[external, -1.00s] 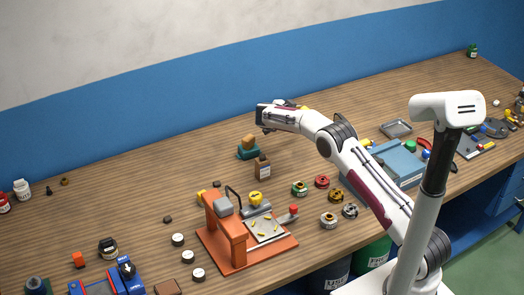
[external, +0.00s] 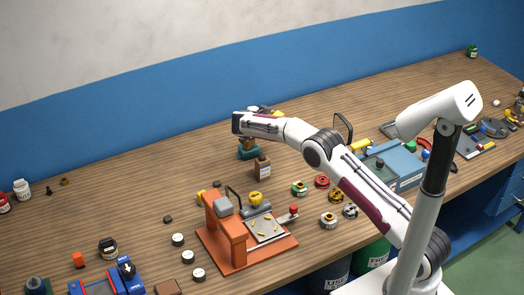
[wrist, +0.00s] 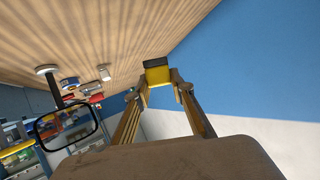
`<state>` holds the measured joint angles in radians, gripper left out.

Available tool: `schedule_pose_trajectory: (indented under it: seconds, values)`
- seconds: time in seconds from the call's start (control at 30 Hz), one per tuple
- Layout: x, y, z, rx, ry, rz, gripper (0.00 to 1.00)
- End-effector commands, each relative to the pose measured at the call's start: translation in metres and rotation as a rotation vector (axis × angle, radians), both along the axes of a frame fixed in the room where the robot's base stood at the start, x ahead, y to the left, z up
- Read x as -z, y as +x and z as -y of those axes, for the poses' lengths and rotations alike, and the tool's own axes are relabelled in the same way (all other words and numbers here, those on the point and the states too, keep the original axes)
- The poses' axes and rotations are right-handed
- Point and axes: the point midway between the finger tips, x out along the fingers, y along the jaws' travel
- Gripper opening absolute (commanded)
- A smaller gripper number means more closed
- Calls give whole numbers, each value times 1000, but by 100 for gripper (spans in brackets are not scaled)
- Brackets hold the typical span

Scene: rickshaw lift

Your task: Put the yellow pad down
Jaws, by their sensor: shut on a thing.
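In the wrist view my gripper (wrist: 160,86) is shut on the yellow pad (wrist: 158,76), which has a dark face on its far side. The pad is held between both fingertips, in front of where the wood bench meets the blue wall. A bit of yellow shows just above the wrist link. I cannot tell the pad's height over the bench.
A blue toolbox (external: 395,165) is to the right. Bare bench (external: 140,190) lies to the left.

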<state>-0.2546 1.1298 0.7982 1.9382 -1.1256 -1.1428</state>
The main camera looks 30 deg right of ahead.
Motion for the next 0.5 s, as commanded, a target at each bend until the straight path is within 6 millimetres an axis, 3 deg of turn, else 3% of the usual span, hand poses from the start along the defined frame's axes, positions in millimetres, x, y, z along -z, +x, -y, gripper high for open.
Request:
schedule_pose_trajectory:
  seconds: [0.1,0.5]
  values:
    - [-3,-1,-45,-54,-4,-6,2]
    - [-9,-19,-180,-231,-18,-27,2]
